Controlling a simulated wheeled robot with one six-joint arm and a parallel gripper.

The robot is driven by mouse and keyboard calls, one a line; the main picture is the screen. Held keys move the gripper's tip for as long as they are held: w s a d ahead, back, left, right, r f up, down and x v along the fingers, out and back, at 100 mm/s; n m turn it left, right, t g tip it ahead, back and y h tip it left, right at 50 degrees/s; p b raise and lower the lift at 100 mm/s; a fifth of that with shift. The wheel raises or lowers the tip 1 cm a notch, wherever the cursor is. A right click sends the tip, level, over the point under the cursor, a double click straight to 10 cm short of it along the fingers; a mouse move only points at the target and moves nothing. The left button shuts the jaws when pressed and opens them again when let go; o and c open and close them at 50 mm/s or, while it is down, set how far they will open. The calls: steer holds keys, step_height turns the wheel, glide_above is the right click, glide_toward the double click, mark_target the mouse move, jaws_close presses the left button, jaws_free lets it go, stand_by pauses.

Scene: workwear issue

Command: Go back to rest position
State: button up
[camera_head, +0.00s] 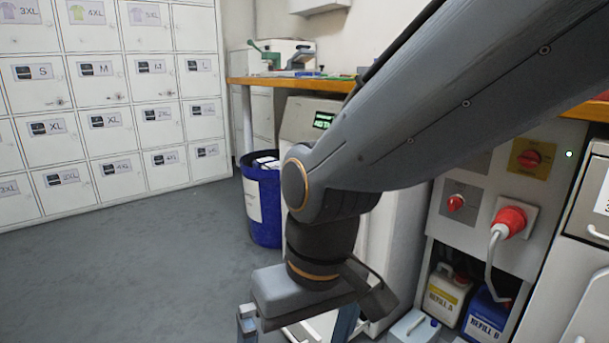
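My gripper (297,326) hangs at the bottom middle of the head camera view, below my grey arm, which reaches in from the upper right. Its two fingers are wide apart, with their tips at or near the bottom edge of the picture. I see nothing clearly held between them; pale surfaces show behind the gap. My arm hides part of the machine and bench behind it.
White size-labelled lockers (110,120) line the left wall. A blue bin (264,215) stands beside a pale machine with a green display (324,120). A wooden-topped bench (290,84) runs behind. Right are a red plug (508,221) and refill jugs (445,297). Grey floor (130,270) is clear at left.

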steer(key=s+d+r+m+p, duration=0.1)
steer(key=d+r+m+p, duration=0.1)
steer(key=d+r+p, duration=0.4)
steer(key=s+d+r+m+h+p, duration=0.1)
steer(key=d+r+p, duration=0.6)
steer(key=r+p, duration=0.6)
steer(key=s+d+r+m+p, duration=0.1)
steer(key=d+r+p, duration=0.6)
steer(key=p, duration=1.2)
step_height(320, 180, up, 4)
steer(key=shift+f+m+h, duration=0.25)
steer(key=shift+m+h, duration=0.05)
steer(key=shift+m, duration=0.5)
